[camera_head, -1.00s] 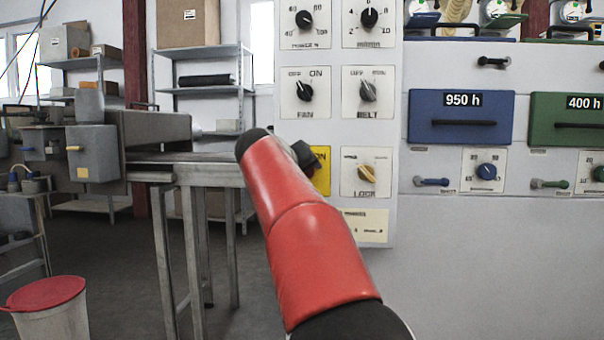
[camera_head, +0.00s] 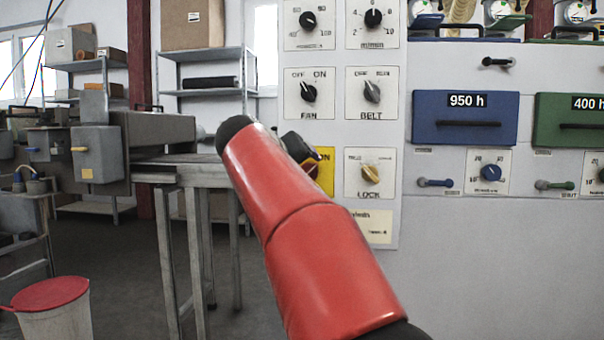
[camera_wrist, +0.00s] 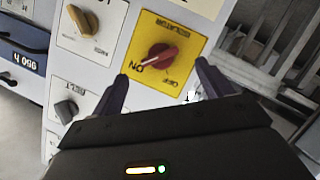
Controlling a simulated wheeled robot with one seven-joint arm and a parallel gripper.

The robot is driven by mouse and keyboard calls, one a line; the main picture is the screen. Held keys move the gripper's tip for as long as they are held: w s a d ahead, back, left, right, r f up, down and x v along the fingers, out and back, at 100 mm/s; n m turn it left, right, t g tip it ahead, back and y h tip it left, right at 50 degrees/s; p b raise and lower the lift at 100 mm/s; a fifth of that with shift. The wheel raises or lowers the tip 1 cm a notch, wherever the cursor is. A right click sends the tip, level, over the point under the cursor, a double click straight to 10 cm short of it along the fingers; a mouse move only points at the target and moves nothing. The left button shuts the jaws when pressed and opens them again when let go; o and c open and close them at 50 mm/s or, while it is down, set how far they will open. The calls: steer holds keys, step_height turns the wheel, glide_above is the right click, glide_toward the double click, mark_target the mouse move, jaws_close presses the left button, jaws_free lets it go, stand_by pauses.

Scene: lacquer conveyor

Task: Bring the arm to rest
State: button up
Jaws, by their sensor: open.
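My red arm reaches up in the head view in front of the grey control panel (camera_head: 390,235). My gripper (camera_wrist: 164,82) is open and empty in the wrist view, its two dark fingers apart. Between and beyond the fingers is a red rotary knob (camera_wrist: 162,57) on a yellow plate (camera_wrist: 186,37) marked ON and OFF. The fingers appear clear of the knob. In the head view the arm hides most of the yellow plate (camera_head: 326,172), and only part of the dark gripper shows beside it.
The panel also carries the FAN knob (camera_head: 309,93), the BELT knob (camera_head: 372,91) and the yellow LOCK knob (camera_head: 371,173). Blue (camera_head: 465,117) and green (camera_head: 570,120) drawers are at right. A metal table (camera_head: 190,175) and a red-lidded bin (camera_head: 52,305) stand at left.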

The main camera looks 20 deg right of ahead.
steer(key=shift+v, duration=0.8)
steer(key=s+a+f+n+g+y+p, duration=0.1)
steer(key=s+a+f+y+p, duration=0.3)
steer(key=s+f, duration=1)
steer(key=s+a+f+n+g+y+p, duration=0.1)
steer(key=s+a+f+g+y+p, duration=0.2)
steer(key=s+f, duration=1.1)
steer(key=s+a+y+p, duration=0.1)
steer(key=s+a+y, duration=0.1)
steer(key=a, duration=0.3)
steer(key=shift+y, duration=0.9)
steer(key=shift+s+a, duration=0.15)
